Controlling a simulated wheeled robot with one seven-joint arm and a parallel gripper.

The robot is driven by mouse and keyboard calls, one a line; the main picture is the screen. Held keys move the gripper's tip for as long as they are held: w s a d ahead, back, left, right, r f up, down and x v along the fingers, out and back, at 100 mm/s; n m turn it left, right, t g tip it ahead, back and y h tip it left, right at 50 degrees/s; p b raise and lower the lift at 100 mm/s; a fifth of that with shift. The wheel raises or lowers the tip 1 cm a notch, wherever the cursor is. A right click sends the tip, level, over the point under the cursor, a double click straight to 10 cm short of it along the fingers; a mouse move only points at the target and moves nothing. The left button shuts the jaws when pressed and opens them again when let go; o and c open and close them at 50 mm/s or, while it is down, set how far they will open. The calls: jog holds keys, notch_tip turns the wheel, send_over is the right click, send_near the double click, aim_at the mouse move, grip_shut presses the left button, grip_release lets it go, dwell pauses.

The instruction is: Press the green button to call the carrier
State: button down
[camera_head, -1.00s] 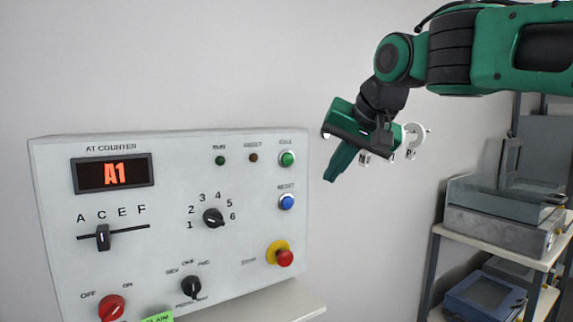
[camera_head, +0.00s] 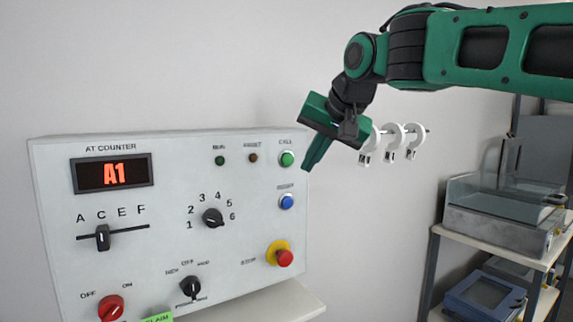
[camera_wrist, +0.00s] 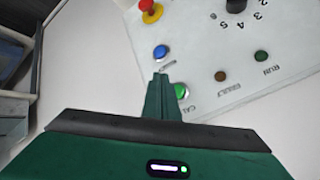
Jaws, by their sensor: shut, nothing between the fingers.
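The green button (camera_head: 287,159) sits at the upper right of the white control panel (camera_head: 110,255), under a label that reads as CALL. My gripper (camera_head: 306,168) is shut and empty. In the head view its fingertips point down and left, just right of the green button. In the wrist view the fingertips (camera_wrist: 160,78) lie between the green button and the blue button (camera_wrist: 161,52). I cannot tell whether they touch the panel; they look apart from it.
The panel also has a red stop button (camera_head: 284,257), a blue button (camera_head: 287,202), a rotary knob (camera_head: 212,217), a slider (camera_head: 102,237) and a display (camera_head: 112,173) reading A1. White tagged hooks (camera_head: 391,142) hang behind my arm. A shelf (camera_head: 490,235) stands at right.

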aim_at(287, 159)
jog(key=shift+w+a, duration=0.65)
jog(key=shift+w, duration=0.3)
jog(key=shift+w+a, duration=0.6)
jog(key=shift+w, duration=0.3)
jog(key=shift+w+a, duration=0.1)
dwell(0.7)
jog(key=shift+w+a+r, duration=0.1)
jog(key=shift+w+a, duration=0.05)
jog(key=shift+w, duration=0.1)
